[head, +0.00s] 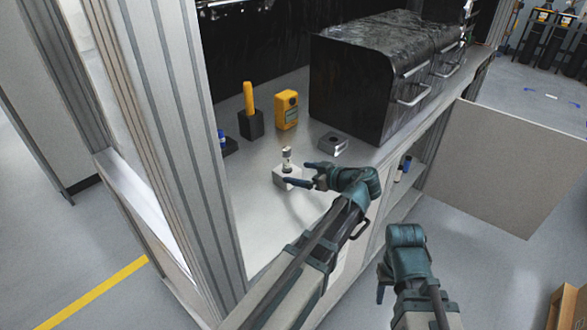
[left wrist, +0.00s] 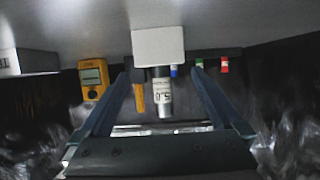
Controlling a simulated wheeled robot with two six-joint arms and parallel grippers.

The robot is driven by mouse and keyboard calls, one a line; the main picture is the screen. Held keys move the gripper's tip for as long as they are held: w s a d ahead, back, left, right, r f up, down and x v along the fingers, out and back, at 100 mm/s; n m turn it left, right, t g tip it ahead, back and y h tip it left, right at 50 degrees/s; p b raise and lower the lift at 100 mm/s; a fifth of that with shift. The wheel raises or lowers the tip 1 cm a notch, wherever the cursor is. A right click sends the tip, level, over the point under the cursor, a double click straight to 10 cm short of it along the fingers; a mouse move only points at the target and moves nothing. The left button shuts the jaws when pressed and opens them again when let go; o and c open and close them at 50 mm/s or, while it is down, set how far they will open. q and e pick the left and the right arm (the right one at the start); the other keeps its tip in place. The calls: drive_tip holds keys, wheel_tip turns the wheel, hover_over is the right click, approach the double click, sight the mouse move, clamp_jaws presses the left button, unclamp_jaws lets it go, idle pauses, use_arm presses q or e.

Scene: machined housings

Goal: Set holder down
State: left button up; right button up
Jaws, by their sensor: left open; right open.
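The holder, a pale square block (head: 279,181), rests on the grey bench top with a small grey-white cylinder (head: 287,158) standing upright in it. In the left wrist view, where the bench is at the top, the holder (left wrist: 158,44) is centred and the cylinder (left wrist: 163,92) has printed markings. My left gripper (head: 298,174) is open beside the holder. Its fingertips (left wrist: 163,68) are on either side of the cylinder, with visible gaps. My right gripper (head: 382,283) hangs empty in front of the bench, low in the head view; its fingers are partly hidden.
A yellow meter (head: 286,110), a black stand with a yellow-handled item (head: 250,122) and a blue-topped item (head: 223,141) stand behind. A grey machined part (head: 333,144) lies right of the holder, before a black machine (head: 352,80). A frame post (head: 185,120) bounds the left.

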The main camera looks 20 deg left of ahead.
use_arm(q)
drive_tip(key=p+v, duration=0.2)
drive_tip(key=v, duration=0.6)
use_arm(e)
wheel_tip(320, 180, up, 3)
drive_tip(key=shift+r, duration=0.1)
use_arm(q)
drive_tip(key=shift+f, duration=0.1)
drive_tip(key=s+d+f+m, duration=0.1)
drive_tip(key=s+f+m+h, duration=0.1)
drive_tip(key=f, duration=0.1)
drive_tip(key=s+d+f+m+h, duration=0.1)
drive_tip(key=f+m, duration=0.1)
drive_tip(key=shift+d+g, duration=0.3)
drive_tip(key=shift+g, duration=0.1)
drive_tip(key=s+d+f+m+g+h, duration=0.2)
drive_tip(key=s+d+f+m+h, duration=0.2)
drive_tip(key=s+m, duration=0.3)
drive_tip(key=s+d+f+m+g+h, duration=0.1)
drive_tip(key=s+d+f+m+h, duration=0.3)
drive_tip(key=s+d+m+h, duration=0.1)
drive_tip(key=shift+s+d+m+g, duration=0.4)
drive_tip(key=shift+s+d+m, duration=0.5)
drive_tip(key=shift+s, duration=0.55)
drive_tip(key=shift+a+f, duration=0.1)
drive_tip(key=shift+f, duration=0.05)
